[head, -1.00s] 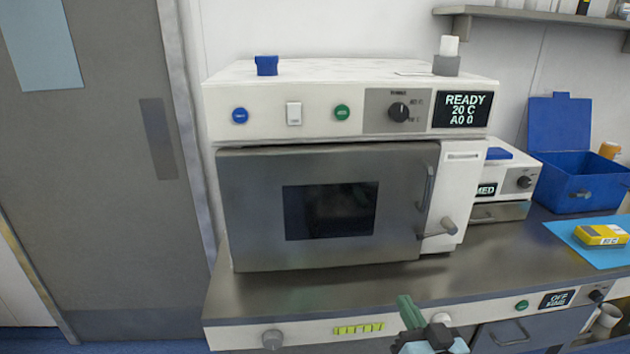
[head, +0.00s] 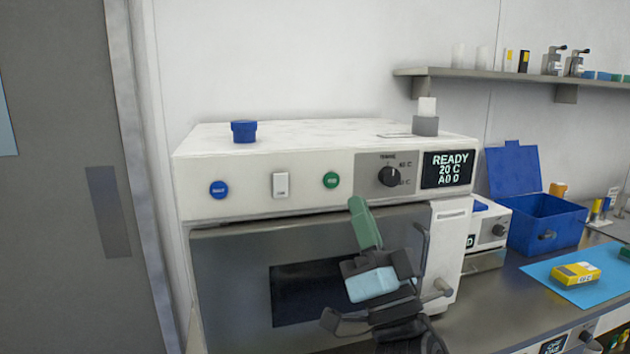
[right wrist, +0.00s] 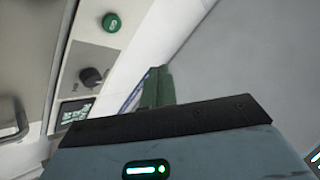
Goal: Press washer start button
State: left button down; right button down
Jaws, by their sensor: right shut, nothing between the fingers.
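The washer (head: 300,205) is a white machine with a closed grey door (head: 235,270). Its panel has a blue button (head: 218,190), a white switch (head: 281,185), a green button (head: 331,180), a dark knob (head: 390,176) and a display (head: 447,169) reading READY, 20 C, A0 0. The button labels are too small to read surely. My right gripper (head: 359,207) is shut and empty, its green fingers pointing up before the panel's lower edge, right of and below the green button. In the right wrist view the fingers (right wrist: 158,88) appear apart from the green button (right wrist: 112,22). My left gripper is out of view.
A blue cap-like item (head: 243,132) and a grey-white item (head: 425,125) stand on the washer top. To the right are a smaller device (head: 488,232), an open blue box (head: 545,222) and a yellow pack (head: 575,273) on a blue mat. A shelf (head: 480,78) hangs above.

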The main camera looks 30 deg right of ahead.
aim_at(332, 181)
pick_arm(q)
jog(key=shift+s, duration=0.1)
pick_arm(e)
jog(key=shift+s, duration=0.1)
